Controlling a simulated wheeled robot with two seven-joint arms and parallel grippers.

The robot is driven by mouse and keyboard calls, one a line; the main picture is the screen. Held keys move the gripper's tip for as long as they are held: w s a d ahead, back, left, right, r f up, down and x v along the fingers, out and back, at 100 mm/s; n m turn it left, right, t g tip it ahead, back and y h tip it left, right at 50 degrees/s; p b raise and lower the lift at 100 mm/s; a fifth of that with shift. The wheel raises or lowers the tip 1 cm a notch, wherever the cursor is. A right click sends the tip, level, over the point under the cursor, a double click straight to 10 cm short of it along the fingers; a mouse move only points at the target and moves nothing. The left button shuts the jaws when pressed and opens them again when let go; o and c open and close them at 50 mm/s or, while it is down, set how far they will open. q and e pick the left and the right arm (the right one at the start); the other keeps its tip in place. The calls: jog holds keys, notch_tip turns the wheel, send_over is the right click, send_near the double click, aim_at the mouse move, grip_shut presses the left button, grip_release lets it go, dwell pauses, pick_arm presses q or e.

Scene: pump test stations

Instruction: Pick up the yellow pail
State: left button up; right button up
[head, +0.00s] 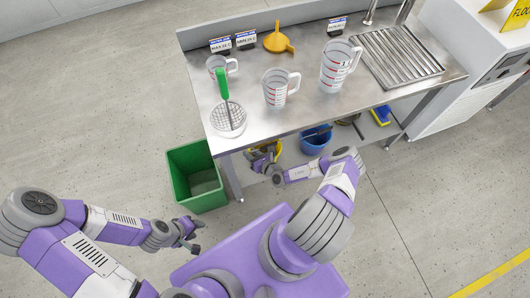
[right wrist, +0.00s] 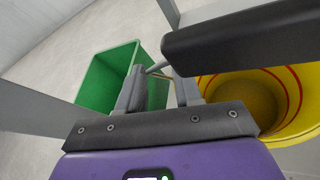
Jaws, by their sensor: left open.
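The yellow pail (head: 271,147) stands on the lower shelf under the steel table, partly hidden by my right gripper and the tabletop. In the right wrist view the yellow pail (right wrist: 293,105) is at the right, its round mouth facing up with red rings inside. A thick dark bar (right wrist: 240,32) crosses in front of it; I cannot tell for sure whether it is the pail's handle. My right gripper (right wrist: 160,85) is beside the pail, its fingers apart, with a thin grey rod visible near the tips. My left gripper (head: 195,238) is open and empty, left of my base.
A green bin (head: 196,175) stands left of the table leg. A blue bucket (head: 315,142) is on the shelf right of the pail. The floor at left is clear.

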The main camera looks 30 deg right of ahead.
grip_shut()
